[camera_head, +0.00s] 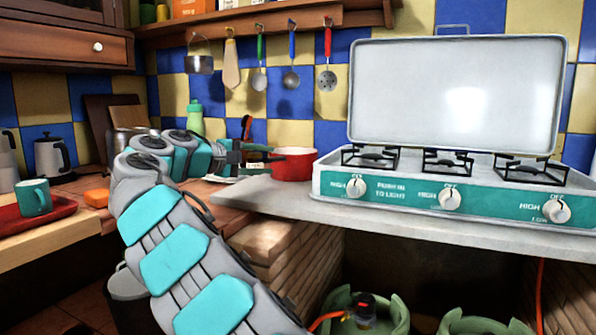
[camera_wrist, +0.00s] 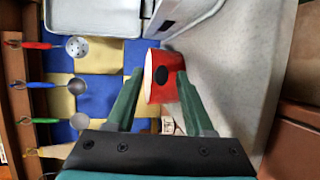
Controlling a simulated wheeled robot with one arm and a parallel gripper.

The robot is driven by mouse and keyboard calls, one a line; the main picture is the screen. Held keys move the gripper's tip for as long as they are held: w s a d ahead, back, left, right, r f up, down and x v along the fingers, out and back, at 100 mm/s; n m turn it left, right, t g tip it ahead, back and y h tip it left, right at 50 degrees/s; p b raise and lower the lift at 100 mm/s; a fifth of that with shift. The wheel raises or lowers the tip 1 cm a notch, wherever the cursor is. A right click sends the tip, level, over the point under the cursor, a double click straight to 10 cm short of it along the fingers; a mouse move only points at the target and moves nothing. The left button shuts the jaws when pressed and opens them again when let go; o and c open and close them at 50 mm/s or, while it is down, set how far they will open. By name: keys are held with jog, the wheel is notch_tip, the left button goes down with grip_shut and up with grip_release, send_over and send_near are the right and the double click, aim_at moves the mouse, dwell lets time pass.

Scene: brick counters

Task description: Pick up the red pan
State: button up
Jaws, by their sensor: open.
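The red pan (camera_head: 293,164) stands on the counter just left of the stove in the head view. In the wrist view the red pan (camera_wrist: 168,92) is straight ahead, partly between the fingers, with a dark round spot on its near side that may be the handle's end. My gripper (camera_head: 270,155) is at the pan's left side in the head view. In the wrist view its two green fingers are spread apart, one on each side of the pan's near part. I cannot tell whether they touch the pan. The right finger hides part of the pan.
A camping stove (camera_head: 450,195) with a raised lid is close to the pan's right. Utensils such as a red-handled skimmer (camera_head: 327,80) hang on the tiled wall behind. A green bottle (camera_head: 195,118) stands behind my arm. A teal mug (camera_head: 34,197) sits on a red tray at the left.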

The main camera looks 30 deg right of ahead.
aim_at(279, 159)
jog(key=shift+w+a+t, duration=0.15)
jog(key=shift+w+a, duration=0.05)
jog(key=shift+w, duration=0.35)
jog(key=shift+w+a+t, duration=0.15)
jog(key=shift+w, duration=0.4)
jog(key=shift+w+n, duration=0.3)
jog(key=shift+s+x, duration=0.2)
jog(key=shift+x, duration=3.55)
jog(key=shift+d, duration=0.1)
jog(key=shift+c, duration=0.4)
grip_shut()
